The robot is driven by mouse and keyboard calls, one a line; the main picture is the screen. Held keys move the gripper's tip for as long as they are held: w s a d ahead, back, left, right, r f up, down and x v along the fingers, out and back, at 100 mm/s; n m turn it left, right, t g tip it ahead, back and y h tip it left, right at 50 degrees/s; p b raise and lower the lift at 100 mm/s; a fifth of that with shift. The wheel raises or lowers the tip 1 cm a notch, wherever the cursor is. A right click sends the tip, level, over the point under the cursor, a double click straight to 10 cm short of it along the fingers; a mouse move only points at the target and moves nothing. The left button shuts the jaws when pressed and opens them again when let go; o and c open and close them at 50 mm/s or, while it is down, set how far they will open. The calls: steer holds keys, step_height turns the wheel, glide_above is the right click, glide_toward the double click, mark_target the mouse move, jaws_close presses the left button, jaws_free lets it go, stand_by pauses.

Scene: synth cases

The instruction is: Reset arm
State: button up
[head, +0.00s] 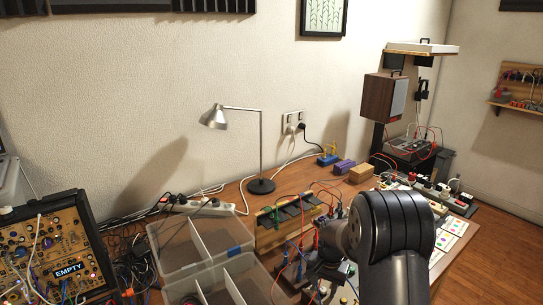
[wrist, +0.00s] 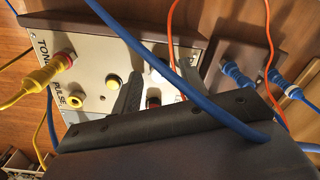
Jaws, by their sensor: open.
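My gripper (wrist: 158,82) shows in the wrist view with its two dark fingers apart and nothing visible between them. It points down at a cream panel (wrist: 95,62) with lettering that reads in part "PULSE". The fingers overlap the panel's right part; whether they touch it I cannot tell. A blue cable (wrist: 150,62) crosses in front of the gripper. In the head view my arm's dark rounded links stand at the lower right over the cluttered bench, and the gripper end is mostly hidden among devices and cables.
A red-and-yellow plug (wrist: 55,68) and blue plugs (wrist: 238,76) sit near the gripper with loose cables.

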steer(key=shift+n+p, duration=0.45)
steer(key=shift+n, duration=1.15)
